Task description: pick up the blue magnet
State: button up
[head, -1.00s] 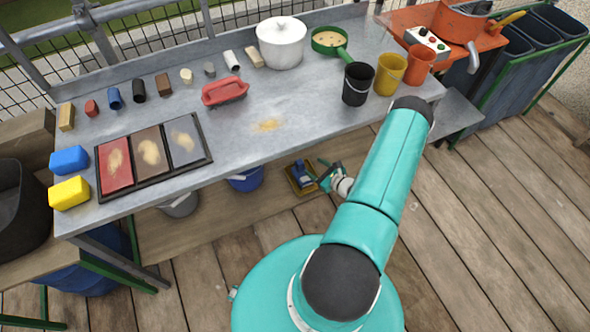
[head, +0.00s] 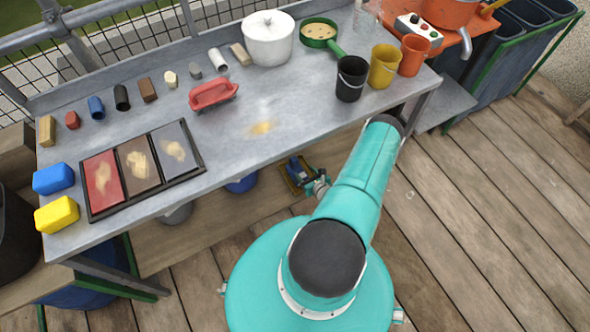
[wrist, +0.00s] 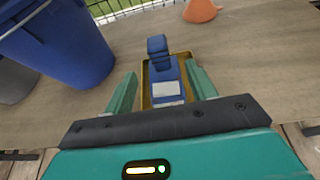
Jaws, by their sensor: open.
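The blue object that I take for the magnet (head: 297,171) sits in a shallow ochre tray (wrist: 147,94) on the wooden lower shelf under the bench. In the wrist view the magnet (wrist: 165,70) has an upright blue handle and a pale grey plate on its near side. My gripper (wrist: 160,76) is open, its two teal fingers on either side of the magnet's near part, with gaps to it. I cannot tell how far above it they are. In the head view my gripper (head: 319,187) is partly hidden beside the magnet.
A blue bucket (wrist: 68,45) stands close on the left in the wrist view, with a grey one (wrist: 12,82) beyond it. An orange object (wrist: 201,10) lies farther back on the right. The grey bench top (head: 275,150) overhangs the shelf. Wooden deck is clear on the right.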

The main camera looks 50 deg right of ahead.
aim_at(296, 163)
jog(key=x, duration=0.4)
jog(key=shift+w+f, duration=0.2)
jog(key=shift+w, duration=0.15)
jog(key=x, duration=0.5)
jog(key=shift+w+r, duration=0.1)
jog(key=shift+w, duration=0.05)
jog(key=shift+c, duration=0.5)
grip_shut()
